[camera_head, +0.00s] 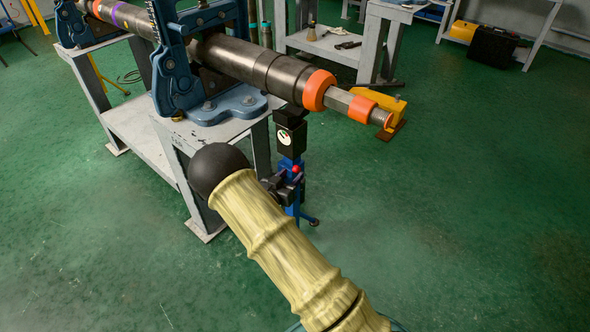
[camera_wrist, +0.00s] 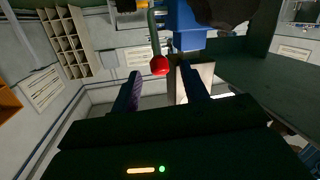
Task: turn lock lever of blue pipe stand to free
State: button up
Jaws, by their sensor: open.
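The blue pipe stand (camera_head: 291,196) stands on the floor under the right part of the pipe, with a black block at its top. Its lock lever ends in a small red ball (camera_head: 296,169). In the wrist view the lever's red ball (camera_wrist: 160,66) hangs on a thin greenish rod beside the blue body of the stand (camera_wrist: 187,28). My gripper (camera_wrist: 159,74) is open, with one finger on each side of the red ball in that view. I cannot tell how deep the ball sits between the fingers, and no contact shows.
A dark pipe (camera_head: 250,62) with orange rings runs through a blue vise (camera_head: 200,95) on a grey bench (camera_head: 140,130). A black knob (camera_head: 285,187) sits near the red ball. A yellow block (camera_head: 388,111) is at the pipe's end.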

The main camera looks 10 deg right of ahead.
jog(key=p+v, duration=0.2)
jog(key=v, duration=1)
jog(key=shift+s+a, duration=0.3)
jog(key=shift+w+d+r, duration=0.1)
jog(key=shift+w+r, duration=0.1)
jog(key=c, duration=0.7)
jog(key=w+y, duration=0.1)
jog(key=w+d+r+g+y, duration=0.1)
jog(key=y, duration=0.1)
jog(key=w+r+g+y, duration=0.1)
jog(key=shift+d+r+y, duration=0.25)
jog(key=shift+d+y, duration=0.1)
jog(key=shift+y, duration=0.05)
grip_shut()
jog(key=s+d+r+n+g+y, duration=0.2)
jog(key=s+d+r+n+g, duration=0.1)
jog(key=s, duration=0.8)
jog(key=s+d+r+n+g+y, duration=0.2)
jog(key=s+d+r+g, duration=0.3)
jog(key=s+d+r, duration=0.3)
jog(key=s+y, duration=0.1)
jog(key=s, duration=0.1)
jog(key=shift+s+d+n, duration=0.25)
jog(key=shift+s+n, duration=0.1)
jog(key=shift+n, duration=0.05)
